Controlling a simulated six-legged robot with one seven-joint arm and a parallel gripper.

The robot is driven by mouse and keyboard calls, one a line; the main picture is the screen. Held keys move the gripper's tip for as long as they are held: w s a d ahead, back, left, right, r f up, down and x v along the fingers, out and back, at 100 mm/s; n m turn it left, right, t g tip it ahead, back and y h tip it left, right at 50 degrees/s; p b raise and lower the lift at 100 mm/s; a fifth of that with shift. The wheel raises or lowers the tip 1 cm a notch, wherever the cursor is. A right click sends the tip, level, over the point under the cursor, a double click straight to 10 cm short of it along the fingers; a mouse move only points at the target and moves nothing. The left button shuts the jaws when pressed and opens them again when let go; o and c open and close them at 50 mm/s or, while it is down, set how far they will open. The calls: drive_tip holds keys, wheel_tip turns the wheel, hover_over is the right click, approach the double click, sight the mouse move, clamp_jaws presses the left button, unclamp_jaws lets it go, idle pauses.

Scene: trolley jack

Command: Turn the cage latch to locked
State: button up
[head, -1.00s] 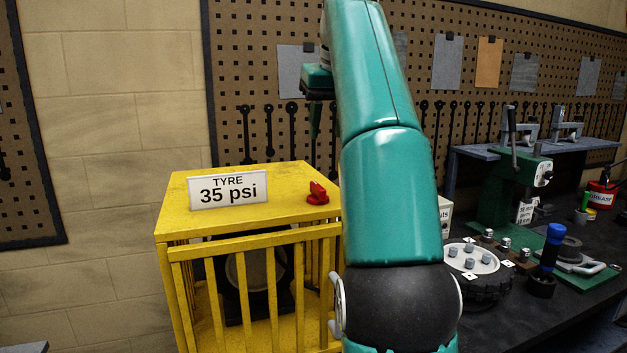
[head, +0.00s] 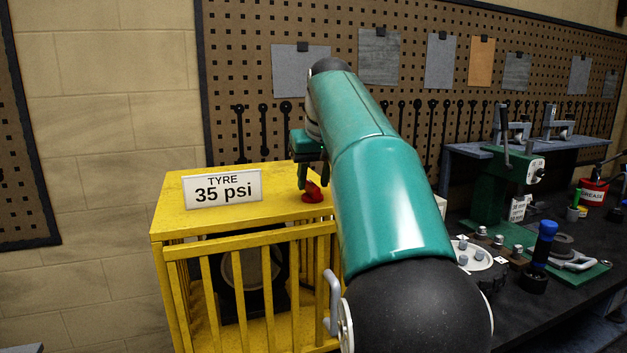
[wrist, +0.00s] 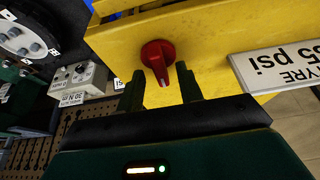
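The cage latch is a red knob (head: 313,195) on top of the yellow cage (head: 290,211), near its right side. In the wrist view the red knob (wrist: 158,55) has a round base and a narrow handle with a white mark, which points down the picture toward my gripper's palm. My gripper (wrist: 160,70) is open, with one dark green finger on each side of the handle. I cannot tell whether either finger touches it. In the head view my gripper (head: 304,180) hangs just above and beside the knob, partly covering it.
A "TYRE 35 psi" sign (head: 222,189) stands on the cage top, left of the knob. A dark wheel sits inside the cage. The workbench (head: 555,305) at right holds a green press, a hub plate and a blue-handled tool. A pegboard (head: 240,75) is behind.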

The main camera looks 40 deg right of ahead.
drive_tip(key=shift+w+f, duration=0.2)
drive_tip(key=shift+f, duration=0.25)
clamp_jaws()
drive_tip(key=shift+m, duration=0.4)
drive_tip(key=m+h, duration=0.1)
drive_tip(key=m, duration=0.2)
drive_tip(key=shift+a+g, duration=0.15)
drive_tip(key=shift+g, duration=0.15)
drive_tip(key=m, duration=0.2)
drive_tip(key=m+g+h, duration=0.1)
drive_tip(key=m, duration=0.1)
drive_tip(key=shift+w+m+h, duration=0.15)
drive_tip(key=shift+m+h, duration=0.15)
drive_tip(key=shift+m, duration=0.1)
drive_tip(key=m+g, duration=0.1)
drive_tip(key=m, duration=0.1)
drive_tip(key=m+g, duration=0.1)
drive_tip(key=m, duration=0.1)
drive_tip(key=shift+w+a+m+h, duration=0.1)
drive_tip(key=shift+w+m+h, duration=0.05)
drive_tip(key=shift+m+h, duration=0.2)
drive_tip(key=m+g, duration=0.1)
drive_tip(key=m, duration=0.3)
drive_tip(key=shift+r+m+g, duration=0.1)
drive_tip(key=shift+m+g, duration=0.25)
drive_tip(key=shift+g, duration=0.05)
